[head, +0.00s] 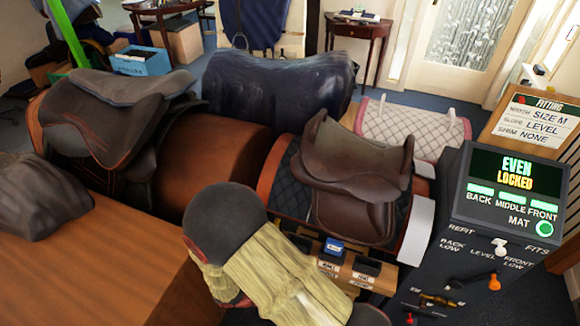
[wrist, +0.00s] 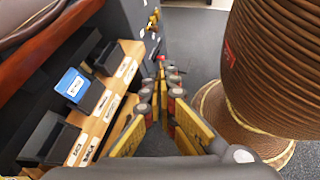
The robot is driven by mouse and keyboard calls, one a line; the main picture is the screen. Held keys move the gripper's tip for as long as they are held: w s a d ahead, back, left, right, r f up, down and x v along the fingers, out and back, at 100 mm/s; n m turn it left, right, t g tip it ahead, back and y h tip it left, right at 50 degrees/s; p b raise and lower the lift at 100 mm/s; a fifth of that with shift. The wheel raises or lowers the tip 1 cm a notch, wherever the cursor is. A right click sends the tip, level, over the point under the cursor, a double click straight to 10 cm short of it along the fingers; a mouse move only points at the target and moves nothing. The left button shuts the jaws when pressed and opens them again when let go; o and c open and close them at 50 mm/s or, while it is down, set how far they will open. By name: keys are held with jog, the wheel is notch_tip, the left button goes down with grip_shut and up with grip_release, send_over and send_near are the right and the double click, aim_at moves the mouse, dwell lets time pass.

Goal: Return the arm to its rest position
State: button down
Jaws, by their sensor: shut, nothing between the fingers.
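My gripper (wrist: 168,92) shows in the wrist view with its yellow-sided fingers together and nothing between them. It points down past the front of a wooden rack, clear of it. In the head view a jointed arm with a dark rounded cap and straw-coloured covering, which looks like mine, crosses the lower middle; its gripper cannot be made out there. A brown saddle (head: 357,170) sits upright on a dark quilted pad (head: 292,185) over a stand. The console (head: 510,205) reads EVEN LOCKED, with its BACK, MIDDLE, FRONT and MAT lights green. Its white knob (head: 499,246) is by LEVEL.
The wooden rack (wrist: 100,127) holds dark blocks and a blue-marked one (wrist: 73,85). A ribbed brown round body (wrist: 275,60) fills the wrist view's right side. A wooden table (head: 90,265) stands at left, with another saddle (head: 110,110) behind. Grey floor shows beyond my fingers.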

notch_tip(320, 180, up, 21)
jog(key=s+d+m+g+y, duration=0.2)
jog(key=m+y, duration=0.8)
jog(key=m, duration=0.1)
jog(key=s+d+r+m+t+y, duration=0.1)
jog(key=d+r+m+t, duration=0.2)
jog(key=d+r, duration=0.2)
jog(key=d+r+m+t, duration=0.3)
jog(key=d+r, duration=0.2)
jog(key=r, duration=0.6)
jog(key=shift+s+r+t+y, duration=0.2)
jog(key=shift+s+t+y, duration=0.1)
jog(key=shift+s+y, duration=0.1)
